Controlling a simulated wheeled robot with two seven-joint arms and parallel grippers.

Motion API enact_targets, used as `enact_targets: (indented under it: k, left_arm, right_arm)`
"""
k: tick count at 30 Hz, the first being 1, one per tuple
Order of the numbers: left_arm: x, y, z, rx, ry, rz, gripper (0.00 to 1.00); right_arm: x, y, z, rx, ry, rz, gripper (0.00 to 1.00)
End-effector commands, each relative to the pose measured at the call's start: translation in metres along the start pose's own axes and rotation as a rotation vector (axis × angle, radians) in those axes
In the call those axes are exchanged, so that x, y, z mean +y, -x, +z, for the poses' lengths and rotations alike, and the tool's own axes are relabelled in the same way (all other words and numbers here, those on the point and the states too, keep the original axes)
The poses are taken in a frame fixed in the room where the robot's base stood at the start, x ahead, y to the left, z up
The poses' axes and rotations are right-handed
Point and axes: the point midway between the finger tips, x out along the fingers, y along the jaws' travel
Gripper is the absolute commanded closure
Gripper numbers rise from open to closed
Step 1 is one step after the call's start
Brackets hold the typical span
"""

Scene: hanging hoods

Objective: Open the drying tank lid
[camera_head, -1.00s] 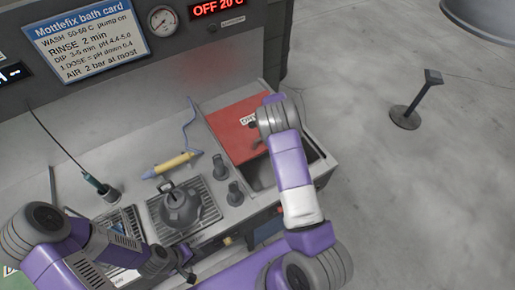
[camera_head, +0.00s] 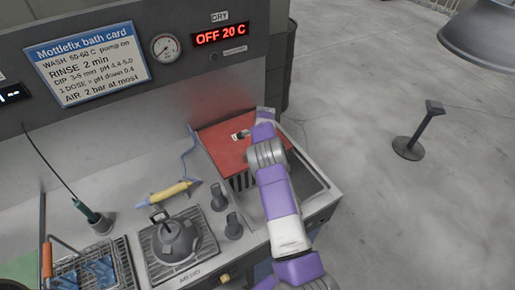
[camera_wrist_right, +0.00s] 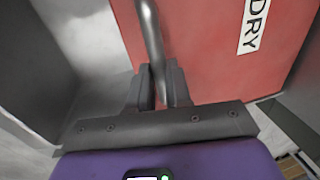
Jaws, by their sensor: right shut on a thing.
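The red drying tank lid (camera_head: 216,146), with a white label, sits over the back left of its tank (camera_head: 312,180) in the head view. Its front edge stands up from the tank, with dark slots showing beneath and an open gap at the front right. In the right wrist view the red lid (camera_wrist_right: 205,50) bears the word DRY. My right gripper (camera_wrist_right: 158,88) is shut on the lid's metal bar handle (camera_wrist_right: 151,35). In the head view my right arm hides its fingertips. My left gripper is out of view.
A grey kettle-like vessel (camera_head: 176,240), two dark knobs, a yellow tool (camera_head: 172,190) and a wire basket with an orange handle (camera_head: 47,260) occupy the counter left of the tank. A display panel (camera_head: 220,35) stands behind. Open floor lies right, with a small stand (camera_head: 408,148).

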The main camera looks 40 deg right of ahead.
Motion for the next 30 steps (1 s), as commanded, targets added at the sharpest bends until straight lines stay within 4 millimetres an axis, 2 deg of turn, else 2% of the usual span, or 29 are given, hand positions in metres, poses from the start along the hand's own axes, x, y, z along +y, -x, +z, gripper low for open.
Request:
enact_targets:
  k: [4,5,9,19,30]
  left_arm:
    - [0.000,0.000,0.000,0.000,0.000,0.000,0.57]
    - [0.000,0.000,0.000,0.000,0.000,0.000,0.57]
    - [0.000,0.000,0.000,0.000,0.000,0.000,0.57]
    - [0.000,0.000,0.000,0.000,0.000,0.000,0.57]
    - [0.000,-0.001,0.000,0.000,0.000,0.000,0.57]
  right_arm:
    - [-0.001,0.001,0.000,0.002,0.000,-0.002,1.00]
    - [-0.001,0.001,0.000,0.002,0.000,-0.002,0.77]
    - [-0.001,0.000,0.000,0.002,0.001,-0.001,0.56]
    - [-0.001,0.004,0.000,0.002,0.001,-0.002,0.56]
    - [-0.001,0.061,0.000,0.001,0.001,-0.003,0.56]
